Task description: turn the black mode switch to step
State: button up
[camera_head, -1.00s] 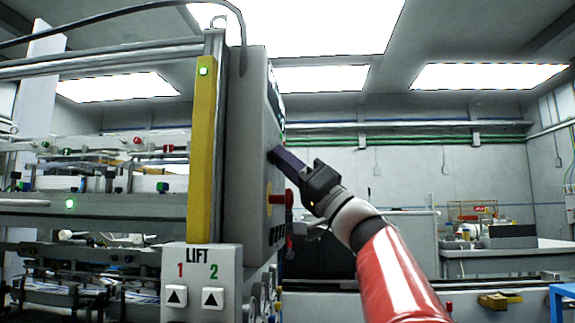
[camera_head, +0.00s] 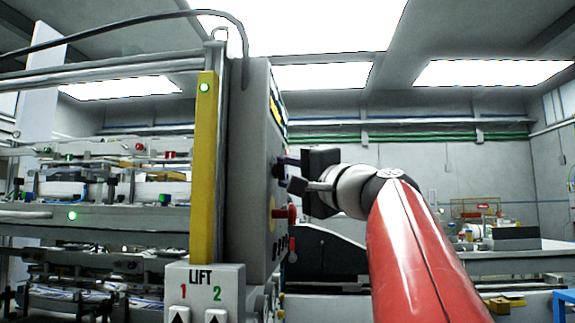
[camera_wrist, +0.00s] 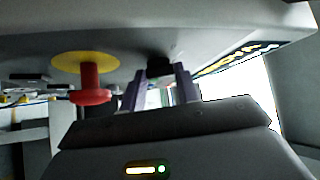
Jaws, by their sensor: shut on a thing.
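The black mode switch (camera_wrist: 159,66) is a small dark knob on the grey control panel (camera_wrist: 120,35). In the wrist view my gripper's purple fingers stand on either side of it, and my gripper (camera_wrist: 160,74) is shut on it. In the head view my gripper (camera_head: 284,173) meets the panel's right-hand face from the right, roughly level. The switch is mostly hidden there by the fingers and the steep angle. I cannot read its position marks in either view.
A red mushroom button (camera_wrist: 90,90) on a yellow disc sits close to the left of my fingers in the wrist view. Below my gripper in the head view it also shows as a red knob (camera_head: 285,212). A lift button box (camera_head: 203,290) stands at the lower left.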

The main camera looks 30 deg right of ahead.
jog(key=m+g, duration=0.1)
jog(key=m+g+h, duration=0.1)
jog(key=m, duration=0.1)
jog(key=shift+r, duration=0.35)
jog(key=shift+r+m+g+h, duration=0.1)
jog(key=shift+m+g+h, duration=0.2)
jog(key=shift+m+g, duration=0.85)
jog(key=shift+g, duration=0.35)
jog(key=o, duration=0.9)
jog(key=shift+o, duration=0.3)
jog(key=v, duration=0.7)
jog(key=shift+s, duration=0.4)
